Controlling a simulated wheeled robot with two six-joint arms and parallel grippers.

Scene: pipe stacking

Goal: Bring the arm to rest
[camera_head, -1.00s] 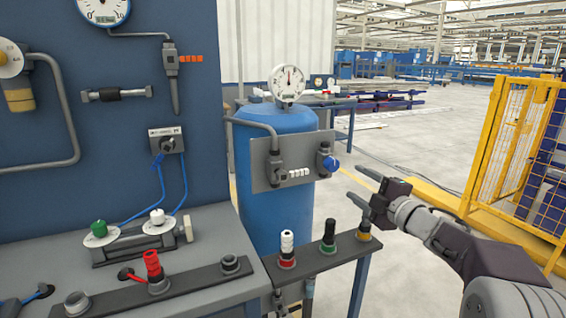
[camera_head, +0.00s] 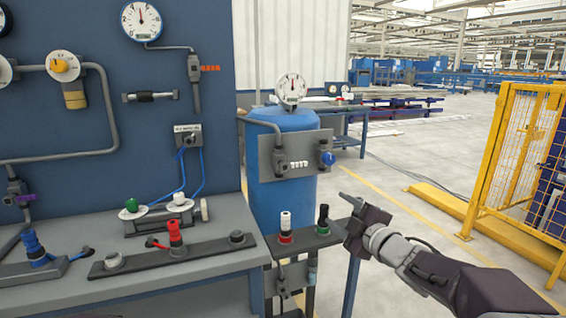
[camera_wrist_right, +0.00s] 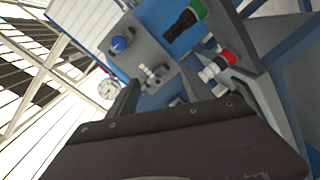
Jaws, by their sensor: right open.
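My right gripper (camera_head: 345,208) is in the right half of the head view, its arm coming in from the lower right. It is open and empty, with its fingers pointing up and left, partly overlapping each other. It shows beside the right end of the small fitting shelf (camera_head: 300,246) and covers that end. In the right wrist view the two dark fingers (camera_wrist_right: 161,95) stand apart with nothing held between them. My left gripper is in neither view.
On the shelf stand a white fitting with a red base (camera_head: 285,230) and a black fitting with a green base (camera_head: 323,220). Behind it is a blue tank (camera_head: 283,205) with a blue knob (camera_head: 327,158). A yellow cage (camera_head: 520,140) stands at right, with clear floor between.

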